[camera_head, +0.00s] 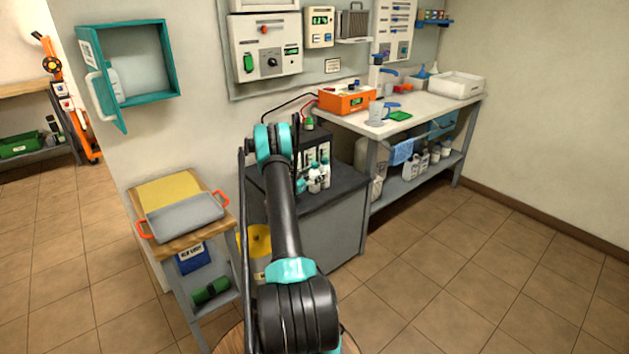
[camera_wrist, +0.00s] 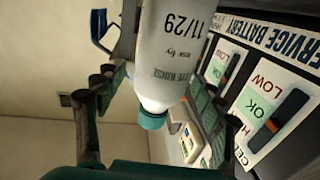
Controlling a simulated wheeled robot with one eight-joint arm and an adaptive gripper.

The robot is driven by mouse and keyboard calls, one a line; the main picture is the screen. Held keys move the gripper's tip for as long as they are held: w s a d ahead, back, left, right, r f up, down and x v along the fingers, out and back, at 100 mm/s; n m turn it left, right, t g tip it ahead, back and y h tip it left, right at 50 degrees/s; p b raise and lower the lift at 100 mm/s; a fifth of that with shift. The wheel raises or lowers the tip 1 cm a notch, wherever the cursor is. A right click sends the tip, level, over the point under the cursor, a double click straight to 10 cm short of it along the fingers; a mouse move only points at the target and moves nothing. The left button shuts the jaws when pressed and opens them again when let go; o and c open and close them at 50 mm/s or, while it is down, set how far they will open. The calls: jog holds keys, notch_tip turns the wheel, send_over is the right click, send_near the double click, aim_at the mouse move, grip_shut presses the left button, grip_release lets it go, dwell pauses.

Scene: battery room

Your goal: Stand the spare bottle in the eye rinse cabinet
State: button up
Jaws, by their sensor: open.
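The eye rinse cabinet (camera_head: 173,62) is a teal wall box at the upper left with its door (camera_head: 100,80) swung open. A pale bottle (camera_head: 115,84) shows inside, partly behind the door. Two white bottles (camera_head: 314,181) stand close together on the dark-topped cabinet, beside my arm. In the wrist view, a white bottle (camera_wrist: 172,45) with a teal cap, marked eye rinse and 11/29, appears cap-down in the picture. My gripper (camera_wrist: 155,80) is open, with a finger on either side of this bottle. Contact is not clear. The head view largely hides my gripper behind my arm.
A wooden stand with a grey tray (camera_head: 185,217) is below the wall cabinet. A workbench (camera_head: 440,106) with tools is at the right. The right floor is clear.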

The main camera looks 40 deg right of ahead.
jog(key=shift+c, duration=0.4)
jog(key=c, duration=1.4)
grip_shut()
jog(key=shift+r, duration=0.15)
